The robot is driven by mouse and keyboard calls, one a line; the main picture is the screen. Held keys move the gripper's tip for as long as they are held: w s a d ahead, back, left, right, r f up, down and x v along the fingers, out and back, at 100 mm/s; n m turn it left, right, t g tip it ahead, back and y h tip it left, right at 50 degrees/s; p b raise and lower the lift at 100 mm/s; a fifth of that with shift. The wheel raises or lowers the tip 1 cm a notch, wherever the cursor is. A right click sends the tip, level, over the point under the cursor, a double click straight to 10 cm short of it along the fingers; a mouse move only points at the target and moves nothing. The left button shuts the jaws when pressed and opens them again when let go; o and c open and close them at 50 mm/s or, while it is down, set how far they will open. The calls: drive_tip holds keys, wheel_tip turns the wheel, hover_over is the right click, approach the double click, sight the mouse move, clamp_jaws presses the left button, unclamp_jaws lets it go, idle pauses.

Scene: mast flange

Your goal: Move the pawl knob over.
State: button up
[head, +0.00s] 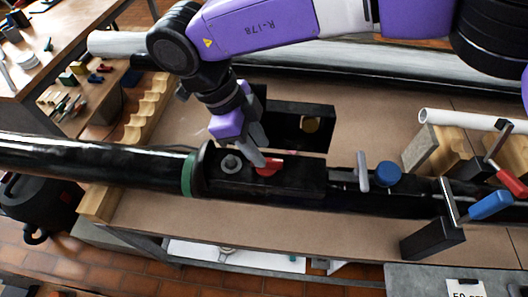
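A long black mast (90,163) with a green ring (188,174) lies across the bench and meets a black block-like fitting (300,180). A small red knob or lever (270,167), which looks like the pawl knob, sits on top of this fitting, beside a grey round bolt (231,163). My gripper (259,160) reaches down from above with its grey fingers at the red knob's left end. The fingers overlap in this view, so I cannot tell whether they touch or grip it. Further right are an upright grey handle (363,171) and a blue round knob (388,173).
A black open box (305,124) stands just behind the fitting. Clamps with red (511,183) and blue (490,205) handles and a white tube (465,119) are at the right. Wooden notched racks (146,108) stand at the left. The bench front (270,217) is clear.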

drive_tip(key=shift+x, duration=1.8)
drive_tip(key=shift+a, duration=0.1)
clamp_jaws()
